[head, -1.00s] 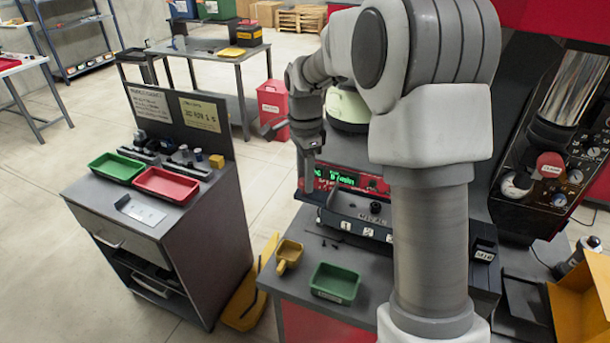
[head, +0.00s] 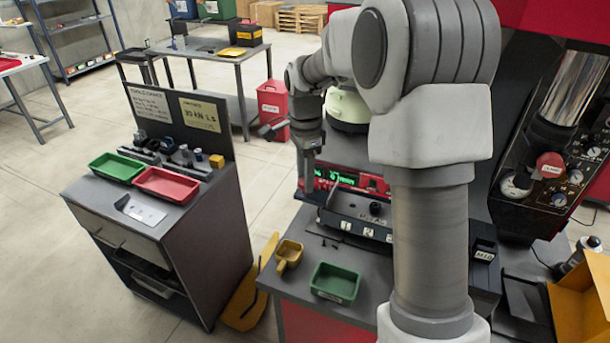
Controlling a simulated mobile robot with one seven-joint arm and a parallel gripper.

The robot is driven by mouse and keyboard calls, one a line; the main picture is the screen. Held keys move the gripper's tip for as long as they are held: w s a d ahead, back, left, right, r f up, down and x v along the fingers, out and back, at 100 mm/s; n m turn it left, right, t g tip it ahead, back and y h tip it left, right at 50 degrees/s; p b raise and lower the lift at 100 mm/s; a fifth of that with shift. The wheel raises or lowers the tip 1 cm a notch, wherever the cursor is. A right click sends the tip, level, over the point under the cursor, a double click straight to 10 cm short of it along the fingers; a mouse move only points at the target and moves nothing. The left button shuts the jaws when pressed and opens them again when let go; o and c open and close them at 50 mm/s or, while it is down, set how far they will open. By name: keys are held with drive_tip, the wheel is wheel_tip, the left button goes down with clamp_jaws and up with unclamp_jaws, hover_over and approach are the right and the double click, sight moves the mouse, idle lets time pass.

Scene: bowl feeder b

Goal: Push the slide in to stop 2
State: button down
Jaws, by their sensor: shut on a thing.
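The slide unit (head: 352,209) is a dark grey block on the red-fronted bench, with a black round knob (head: 375,208) on top. White number plates along its front mark the stops, and the stop 2 plate (head: 367,233) is the middle one. My gripper (head: 309,188) points down at the unit's left end, shut on what appears to be the slide's end. The fingertips are small and dark, so the exact contact is hard to see. My arm hides the unit's right part.
A yellow scoop (head: 289,253) and a green tray (head: 334,282) sit in front of the unit. A lit display (head: 340,178) is behind it.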

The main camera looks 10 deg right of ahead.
drive_tip(key=s+d, duration=0.4)
drive_tip(key=d, duration=0.2)
drive_tip(key=s+d+b, duration=0.1)
drive_tip(key=s+d, duration=0.4)
drive_tip(key=d, duration=0.2)
drive_tip(key=s+d+b, duration=0.1)
drive_tip(key=s+d, duration=0.4)
drive_tip(key=d, duration=0.1)
drive_tip(key=shift+s+d, duration=0.1)
drive_tip(key=shift+d, duration=0.15)
drive_tip(key=shift+c, duration=2.3)
unclamp_jaws()
drive_tip(key=shift+a, duration=0.1)
